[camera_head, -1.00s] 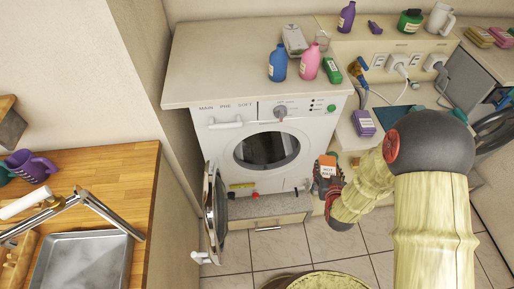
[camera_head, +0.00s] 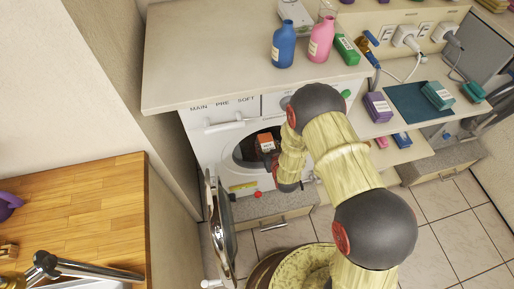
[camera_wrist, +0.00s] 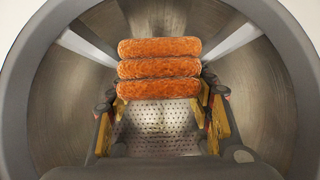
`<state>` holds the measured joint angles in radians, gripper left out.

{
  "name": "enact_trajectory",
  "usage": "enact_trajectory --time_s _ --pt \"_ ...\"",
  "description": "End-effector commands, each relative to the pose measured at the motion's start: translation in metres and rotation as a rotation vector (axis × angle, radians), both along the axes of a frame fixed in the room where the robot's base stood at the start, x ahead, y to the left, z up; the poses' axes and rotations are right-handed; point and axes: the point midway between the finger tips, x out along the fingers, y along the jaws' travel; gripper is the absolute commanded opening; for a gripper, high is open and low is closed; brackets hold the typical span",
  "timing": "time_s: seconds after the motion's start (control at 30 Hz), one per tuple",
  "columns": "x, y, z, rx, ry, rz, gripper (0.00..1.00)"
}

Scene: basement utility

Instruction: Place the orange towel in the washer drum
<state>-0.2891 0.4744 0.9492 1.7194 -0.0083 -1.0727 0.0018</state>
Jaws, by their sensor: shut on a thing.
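The orange towel (camera_wrist: 160,68), a folded or rolled stack, is held between the fingers of my gripper (camera_wrist: 160,115) in the wrist view. My gripper is shut on it. Behind and around it is the metal washer drum (camera_wrist: 62,110), with the grey rim of the opening framing the view. In the head view my gripper (camera_head: 268,158) is at the round opening of the white washer (camera_head: 215,150), with a small orange patch of the towel (camera_head: 265,140) showing. My arm hides the right part of the opening. The washer door (camera_head: 222,228) stands open to the left.
A blue bottle (camera_head: 284,46), a pink bottle (camera_head: 321,40) and a green box (camera_head: 347,48) stand on the counter (camera_head: 200,60) above the washer. A wooden worktop (camera_head: 90,210) is at the left.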

Motion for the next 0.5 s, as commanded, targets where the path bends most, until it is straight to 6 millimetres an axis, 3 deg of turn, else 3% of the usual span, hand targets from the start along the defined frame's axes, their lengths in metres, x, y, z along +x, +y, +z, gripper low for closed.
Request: enact_trajectory --time_s 0.1,0.3,0.5 --pt "0.021 0.019 -0.016 0.001 -0.002 0.002 0.22" --pt "0.040 0.035 -0.050 -0.001 -0.001 0.000 0.22" --pt "0.049 0.043 -0.061 0.000 0.000 0.001 0.22"
